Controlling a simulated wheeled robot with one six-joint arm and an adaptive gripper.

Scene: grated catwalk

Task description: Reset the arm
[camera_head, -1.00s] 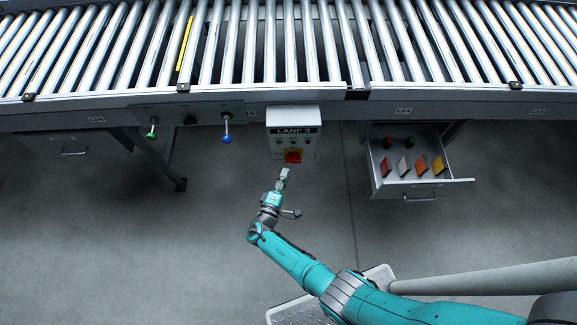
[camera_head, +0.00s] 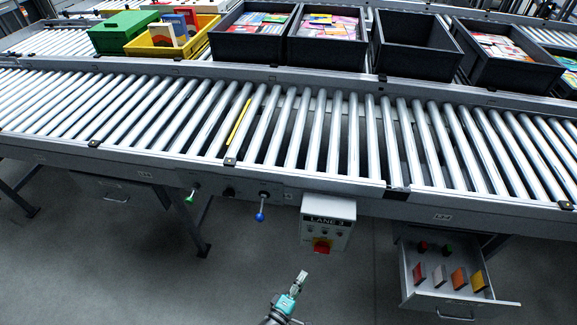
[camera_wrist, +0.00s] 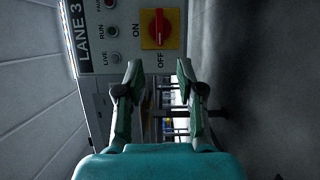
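My gripper (camera_head: 301,279) is below and left of the grey LANE 3 control box (camera_head: 328,211) in the head view, apart from it. In the wrist view, the two fingers of my gripper (camera_wrist: 159,70) stand apart with an empty gap between them. The box's panel (camera_wrist: 112,62) shows there with a red rotary switch (camera_wrist: 159,28) on a yellow plate. The switch's handle lies in line with the OFF label and across from ON. Most of my arm is out of the head view.
An open drawer (camera_head: 447,300) with coloured blocks juts out at the right. The roller conveyor (camera_head: 300,125) runs above, with a blue-knobbed lever (camera_head: 260,212) and green-knobbed lever (camera_head: 191,194) at its front. Bins (camera_head: 412,45) stand behind. Floor left of my gripper is clear.

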